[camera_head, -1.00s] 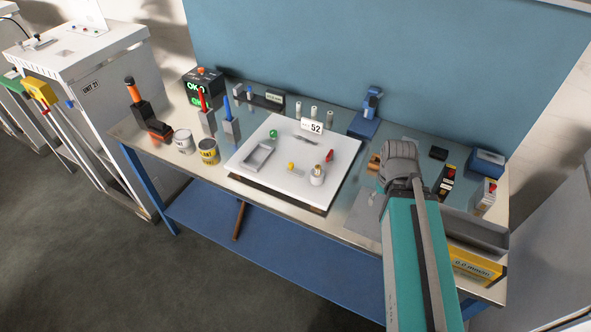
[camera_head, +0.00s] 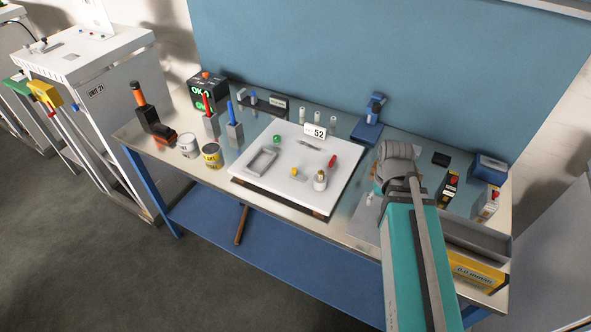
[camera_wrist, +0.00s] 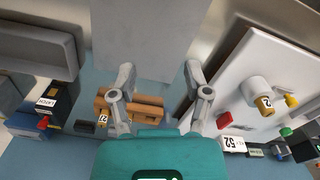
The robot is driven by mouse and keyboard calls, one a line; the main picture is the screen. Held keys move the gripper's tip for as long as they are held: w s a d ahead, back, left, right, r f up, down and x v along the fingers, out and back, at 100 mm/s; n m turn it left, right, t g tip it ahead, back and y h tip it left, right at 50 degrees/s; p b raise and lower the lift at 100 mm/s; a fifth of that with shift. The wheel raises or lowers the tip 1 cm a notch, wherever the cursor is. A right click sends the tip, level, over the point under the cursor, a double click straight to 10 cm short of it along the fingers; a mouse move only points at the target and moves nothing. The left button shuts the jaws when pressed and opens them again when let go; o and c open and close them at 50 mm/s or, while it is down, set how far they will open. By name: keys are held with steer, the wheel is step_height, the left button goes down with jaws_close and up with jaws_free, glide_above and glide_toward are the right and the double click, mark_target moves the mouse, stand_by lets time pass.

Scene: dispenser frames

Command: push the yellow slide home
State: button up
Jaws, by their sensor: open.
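The yellow slide (camera_head: 294,172) is a small block on the white board (camera_head: 241,171), on its front half in the head view. In the head view my arm's wrist hides the gripper, to the right of the board. I cannot tell how far along its track the slide sits.
An orange-brown wooden piece (camera_wrist: 145,106) lies below the fingers in the wrist view.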

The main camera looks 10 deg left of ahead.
steer(key=w+a+r+p, duration=0.4)
steer(key=w+a, duration=0.5)
steer(key=a, duration=0.2)
step_height(320, 180, up, 4)
steer(key=m+p, duration=0.2)
steer(key=p, duration=0.1)
glide_above(294, 169)
steer(key=shift+s+f, duration=0.1)
steer(key=shift+f, duration=0.05)
steer(key=shift+f, duration=0.2)
step_height(294, 169, down, 13)
steer(key=b, duration=1.3)
steer(key=shift+f, duration=0.2)
jaws_close()
